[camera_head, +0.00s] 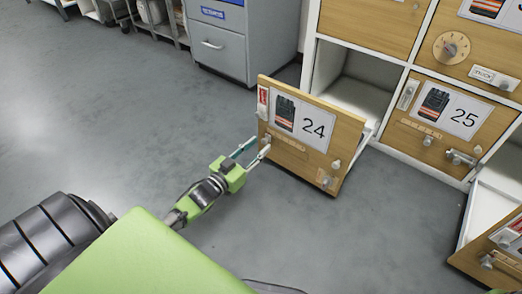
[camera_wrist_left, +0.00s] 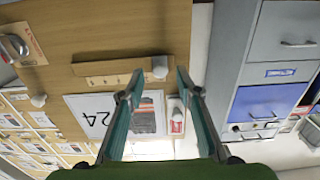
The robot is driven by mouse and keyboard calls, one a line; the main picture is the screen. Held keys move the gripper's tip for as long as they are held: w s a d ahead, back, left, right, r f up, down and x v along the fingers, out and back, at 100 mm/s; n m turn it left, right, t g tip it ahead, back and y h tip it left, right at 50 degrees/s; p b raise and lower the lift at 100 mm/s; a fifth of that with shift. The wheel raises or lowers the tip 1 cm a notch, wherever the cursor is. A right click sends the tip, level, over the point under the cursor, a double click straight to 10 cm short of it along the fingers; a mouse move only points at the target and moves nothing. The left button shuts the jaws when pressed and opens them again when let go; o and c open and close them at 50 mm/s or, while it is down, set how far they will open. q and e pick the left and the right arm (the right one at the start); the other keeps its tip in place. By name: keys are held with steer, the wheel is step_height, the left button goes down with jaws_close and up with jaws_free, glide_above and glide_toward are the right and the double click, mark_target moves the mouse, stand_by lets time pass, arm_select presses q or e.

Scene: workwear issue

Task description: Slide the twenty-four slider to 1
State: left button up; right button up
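The wooden front marked 24 (camera_head: 345,131) stands out from the cabinet in the head view. Its slider is a horizontal wooden strip (camera_head: 288,143) with small marks below the number card, and it also shows in the wrist view (camera_wrist_left: 112,75). The pale round slider knob (camera_wrist_left: 160,67) sits at the strip's right end in the wrist view, which is the left end in the head view. My left gripper (camera_head: 253,147) is open at that end. In the wrist view its fingertips (camera_wrist_left: 160,78) are either side of the knob; contact is unclear. My right gripper is not visible.
An open white compartment (camera_head: 352,82) lies behind front 24. Front 25 (camera_head: 440,118) is to its right, and another front (camera_head: 497,251) juts out at lower right. A grey drawer cabinet (camera_head: 222,50) stands behind. The floor at left is clear.

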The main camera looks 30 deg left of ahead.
mark_target(266, 140)
arm_select(q)
steer(key=shift+w+b, duration=0.4)
steer(key=shift+w, duration=0.75)
jaws_close()
steer(key=shift+d, duration=0.1)
